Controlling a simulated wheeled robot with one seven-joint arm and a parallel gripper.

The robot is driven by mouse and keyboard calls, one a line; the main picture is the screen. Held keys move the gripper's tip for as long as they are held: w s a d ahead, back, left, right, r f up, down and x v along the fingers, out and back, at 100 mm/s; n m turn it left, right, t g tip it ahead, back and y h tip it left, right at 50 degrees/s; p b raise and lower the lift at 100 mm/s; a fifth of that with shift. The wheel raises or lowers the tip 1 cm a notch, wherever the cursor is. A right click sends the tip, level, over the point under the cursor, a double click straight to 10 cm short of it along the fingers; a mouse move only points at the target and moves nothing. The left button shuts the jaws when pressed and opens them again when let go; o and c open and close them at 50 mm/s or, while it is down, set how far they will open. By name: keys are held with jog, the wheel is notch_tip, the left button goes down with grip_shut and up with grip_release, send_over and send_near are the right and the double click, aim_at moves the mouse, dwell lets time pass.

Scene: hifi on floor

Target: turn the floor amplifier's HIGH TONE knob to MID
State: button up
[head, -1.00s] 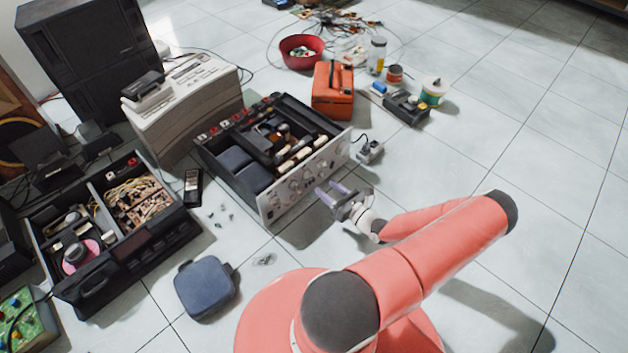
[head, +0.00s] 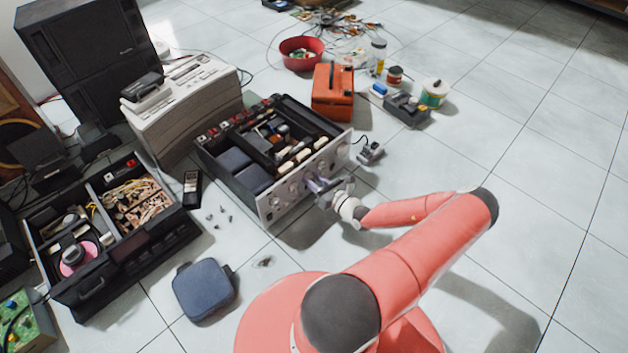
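The floor amplifier (head: 272,214) is an open black chassis with a silver front panel that carries several round knobs. The panel faces the lower right, toward my arm. My gripper (head: 314,185) is right at the panel, near its middle, with its pale purple fingertips at or very close to a knob. The fingers and gripper body cover that part of the panel. The labels are too small to read, so I cannot tell which knob it is or where it points. I cannot tell whether the fingers touch it or how far apart they are.
A small grey plug adapter (head: 370,153) lies right of the amplifier. An orange toolbox (head: 333,95) and a red bowl (head: 301,50) stand behind it. A blue pouch (head: 203,290) and an open black case (head: 115,235) are to the left. The floor at right is clear.

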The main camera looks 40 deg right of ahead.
jog(key=c, duration=0.4)
jog(key=shift+o, duration=0.2)
jog(key=shift+m, duration=0.3)
jog(key=m+p, duration=0.2)
jog(key=m, duration=0.1)
jog(key=shift+r+m, duration=0.1)
jog(key=shift+m, duration=0.2)
jog(key=m, duration=0.4)
jog(key=shift+m+p, duration=0.3)
jog(key=shift+p, duration=0.1)
jog(key=shift+d+m, duration=0.1)
jog(key=shift+m, duration=1.8)
